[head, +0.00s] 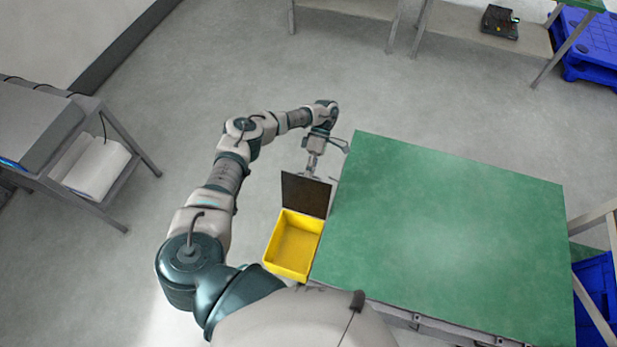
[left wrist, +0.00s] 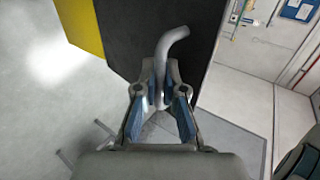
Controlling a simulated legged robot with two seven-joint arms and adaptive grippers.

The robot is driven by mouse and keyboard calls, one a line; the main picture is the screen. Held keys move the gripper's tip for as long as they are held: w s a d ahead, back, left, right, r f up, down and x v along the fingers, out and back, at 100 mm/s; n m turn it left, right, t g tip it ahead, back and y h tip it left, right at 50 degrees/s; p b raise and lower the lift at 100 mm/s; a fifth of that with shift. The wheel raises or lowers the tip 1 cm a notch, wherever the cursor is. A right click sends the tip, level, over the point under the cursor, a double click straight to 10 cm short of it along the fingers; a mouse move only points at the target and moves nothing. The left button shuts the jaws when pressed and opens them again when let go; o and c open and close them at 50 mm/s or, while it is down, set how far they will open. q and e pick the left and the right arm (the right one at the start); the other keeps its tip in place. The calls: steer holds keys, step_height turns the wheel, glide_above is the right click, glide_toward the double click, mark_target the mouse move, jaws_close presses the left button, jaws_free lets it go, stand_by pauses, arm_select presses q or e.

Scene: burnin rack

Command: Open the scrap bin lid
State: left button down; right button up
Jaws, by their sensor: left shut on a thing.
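The scrap bin (head: 293,247) is a yellow open box at the left side of the green-topped table. Its dark lid (head: 305,194) stands raised at the far side of the bin, and the inside of the bin shows empty. In the left wrist view the lid (left wrist: 138,38) is a dark panel with the yellow bin wall (left wrist: 80,25) to its left. My left gripper (head: 312,172) is just beyond the lid. In the left wrist view the gripper (left wrist: 160,88) is shut on a grey bent handle (left wrist: 172,42) in front of the lid. My right gripper is not in view.
The green table (head: 450,235) is bare and close to the right of the bin. A grey bench (head: 40,130) stands at the left. A shelf with a black device (head: 500,22) and blue crates (head: 590,45) are at the back right. Open floor lies around the arm.

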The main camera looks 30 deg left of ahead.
arm_select(q)
steer(key=shift+a+f, duration=0.1)
steer(key=shift+a, duration=0.1)
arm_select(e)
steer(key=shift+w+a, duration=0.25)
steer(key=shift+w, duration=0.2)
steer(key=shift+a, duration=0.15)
arm_select(q)
steer(key=c, duration=1.2)
jaws_free()
steer(key=shift+c, duration=0.2)
steer(key=shift+a, duration=0.1)
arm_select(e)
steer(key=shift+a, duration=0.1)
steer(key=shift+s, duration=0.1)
arm_select(q)
steer(key=shift+w, duration=0.1)
step_height(320, 180, up, 10)
steer(key=shift+a, duration=0.1)
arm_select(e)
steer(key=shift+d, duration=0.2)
